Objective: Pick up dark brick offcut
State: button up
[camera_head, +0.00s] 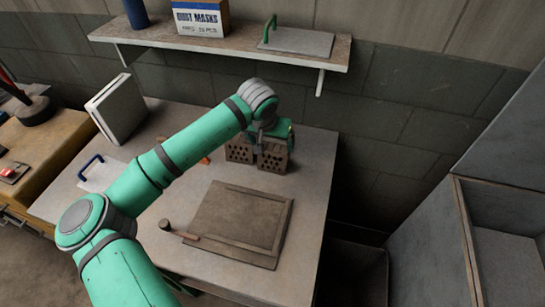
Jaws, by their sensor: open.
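A dark brown piece of brick with round holes in its face (272,158) stands near the back right of the grey table (312,180). A similar holed face (239,151) shows just to its left; I cannot tell whether they are one brick or two. My green gripper (258,149) is open and points down at these bricks from above and behind my arm's wrist. Its fingers are dark, small and partly lost against the bricks. I cannot tell whether they touch a brick or straddle it.
A wooden board (228,215) with raised edges lies at the table's front. A white case (118,108) and a blue-handled trowel (98,172) are at left. Above hangs a shelf (330,52) holding a dust-mask box (200,17) and a green-handled float (295,42).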

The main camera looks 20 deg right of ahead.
aim_at(274, 148)
jog(key=x, duration=0.4)
jog(key=shift+s+d+f, duration=0.1)
jog(key=shift+s+d, duration=0.1)
jog(key=shift+s, duration=0.15)
jog(key=shift+w+f, duration=0.25)
jog(key=shift+f, duration=0.35)
jog(key=c, duration=1.2)
